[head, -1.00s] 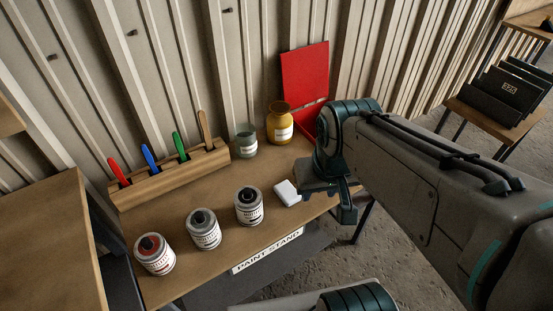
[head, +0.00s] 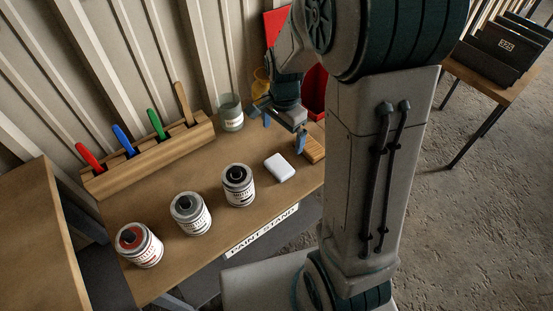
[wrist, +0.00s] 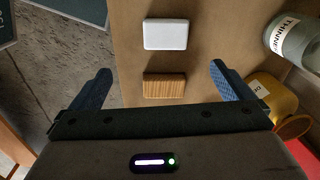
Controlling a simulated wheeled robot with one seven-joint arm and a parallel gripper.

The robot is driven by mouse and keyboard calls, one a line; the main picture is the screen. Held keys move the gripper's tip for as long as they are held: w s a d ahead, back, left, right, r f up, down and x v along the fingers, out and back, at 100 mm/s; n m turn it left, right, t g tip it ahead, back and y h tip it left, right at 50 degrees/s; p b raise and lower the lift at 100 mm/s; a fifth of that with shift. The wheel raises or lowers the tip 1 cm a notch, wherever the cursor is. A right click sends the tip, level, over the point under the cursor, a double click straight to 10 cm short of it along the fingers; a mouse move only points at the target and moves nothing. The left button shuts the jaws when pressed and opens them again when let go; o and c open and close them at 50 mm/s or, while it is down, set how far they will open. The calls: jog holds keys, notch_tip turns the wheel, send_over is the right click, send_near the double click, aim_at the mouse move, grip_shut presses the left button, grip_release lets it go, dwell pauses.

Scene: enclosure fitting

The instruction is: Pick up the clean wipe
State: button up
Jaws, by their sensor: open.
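A white rounded pad, which looks like the clean wipe (head: 279,168), lies flat on the paint stand (head: 225,205) near its front edge. It also shows in the wrist view (wrist: 165,34), beyond the fingertips. A tan ribbed block (head: 313,150) lies beside it, nearer my gripper; in the wrist view this block (wrist: 164,86) sits between the two fingers. My gripper (head: 283,130) is open and empty above the right end of the stand; its blue fingers are spread wide in the wrist view (wrist: 160,68). The wipe is fully visible in both views.
Three labelled cans (head: 191,213) stand left of the wipe. A wooden rack (head: 150,155) with coloured handles is behind. A glass thinner jar (head: 231,113) and a yellow jar (wrist: 272,98) stand near my gripper. A red panel (head: 314,92) is partly hidden behind my arm.

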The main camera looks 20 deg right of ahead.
notch_tip(320, 180, down, 2)
jog(key=w+m, duration=0.1)
send_over(279, 165)
jog(key=f, duration=0.8)
jog(key=shift+s+d, duration=0.2)
jog(key=shift+s, duration=0.1)
jog(key=shift+w+a+f, duration=0.1)
jog(key=shift+w+f, duration=0.05)
jog(key=shift+f, duration=1.35)
jog(key=shift+w+a+f, duration=0.1)
jog(key=shift+f, duration=1.4)
jog(key=c, duration=0.9)
